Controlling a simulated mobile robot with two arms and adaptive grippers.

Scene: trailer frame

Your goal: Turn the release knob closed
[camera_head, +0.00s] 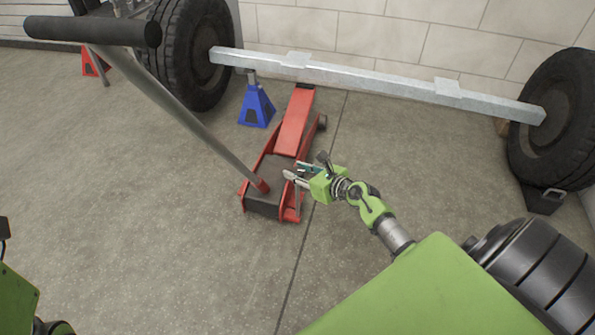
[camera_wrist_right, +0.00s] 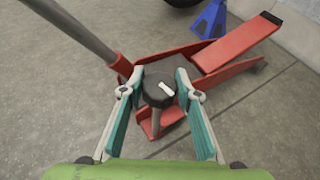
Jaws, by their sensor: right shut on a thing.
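The red floor jack (camera_head: 296,123) stands on the concrete floor, its long grey handle rising up and to the left. The release knob (camera_wrist_right: 158,87) is a dark round cap with a white mark, on a post at the jack's rear; the red jack body (camera_wrist_right: 235,52) shows behind it. My right gripper (camera_head: 293,177) is at the rear right of the jack. In the wrist view its two teal-padded fingers (camera_wrist_right: 160,88) are shut on the knob from both sides. In the head view the knob is hard to make out at the fingers. My left gripper is out of view.
The grey handle (camera_head: 185,115) with its black grip stands left of my right gripper. A blue jack stand (camera_head: 256,105), a red stand (camera_head: 95,65) and a steel axle (camera_head: 370,76) with two tyres are at the back.

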